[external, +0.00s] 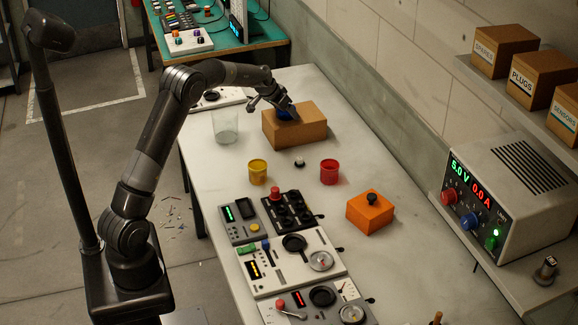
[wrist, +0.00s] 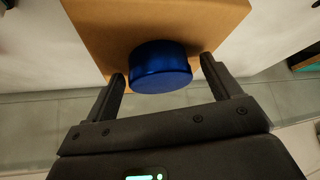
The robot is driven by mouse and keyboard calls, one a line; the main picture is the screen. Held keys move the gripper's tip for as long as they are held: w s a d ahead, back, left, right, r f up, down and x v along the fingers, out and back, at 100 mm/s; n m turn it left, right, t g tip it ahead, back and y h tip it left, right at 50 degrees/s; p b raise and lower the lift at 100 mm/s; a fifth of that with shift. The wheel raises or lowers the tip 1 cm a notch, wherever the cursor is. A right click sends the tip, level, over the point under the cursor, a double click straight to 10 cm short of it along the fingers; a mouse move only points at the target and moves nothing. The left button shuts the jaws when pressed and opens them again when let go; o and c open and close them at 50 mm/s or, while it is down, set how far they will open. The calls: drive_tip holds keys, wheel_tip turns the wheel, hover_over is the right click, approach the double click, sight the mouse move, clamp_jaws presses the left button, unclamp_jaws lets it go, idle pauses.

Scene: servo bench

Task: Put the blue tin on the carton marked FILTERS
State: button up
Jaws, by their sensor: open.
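The blue tin (wrist: 160,72) sits on top of a brown carton (wrist: 85,22), close to the carton's near edge in the wrist view. In the external view the carton (external: 307,130) stands at the far end of the white bench, and the tin (external: 285,115) is mostly hidden by my gripper. No marking shows on the carton's visible faces. My gripper (wrist: 163,68) is open, with one finger on each side of the tin; I see a gap on both sides. It also shows over the carton in the external view (external: 276,105).
A clear glass (external: 225,127) stands left of the carton. A yellow cup (external: 258,172), a red cup (external: 329,172) and an orange block with a black knob (external: 370,212) stand nearer. Control panels (external: 290,262) line the near left edge. Labelled cartons sit on the right shelf.

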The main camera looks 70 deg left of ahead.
drive_tip(key=v, duration=1.2)
drive_tip(key=shift+r, duration=0.1)
drive_tip(key=s+d+r+m+h, duration=0.1)
drive_tip(key=s+d+r, duration=0.2)
drive_tip(key=d, duration=0.5)
drive_tip(key=s+d+r, duration=0.3)
drive_tip(key=s+d, duration=0.1)
drive_tip(key=d, duration=0.5)
drive_tip(key=s+d+r+m+h, duration=0.1)
drive_tip(key=s+d+r, duration=0.15)
drive_tip(key=d, duration=0.55)
drive_tip(key=s+d+f+m, duration=0.1)
drive_tip(key=s+d+f, duration=0.1)
drive_tip(key=s+d, duration=0.6)
drive_tip(key=s+d+f+m, duration=0.1)
drive_tip(key=s+d+f, duration=0.2)
drive_tip(key=s+d, duration=0.5)
drive_tip(key=s, duration=0.6)
drive_tip(key=shift+s+m+h, duration=0.3)
drive_tip(key=shift+s, duration=0.1)
drive_tip(key=shift+f, duration=0.1)
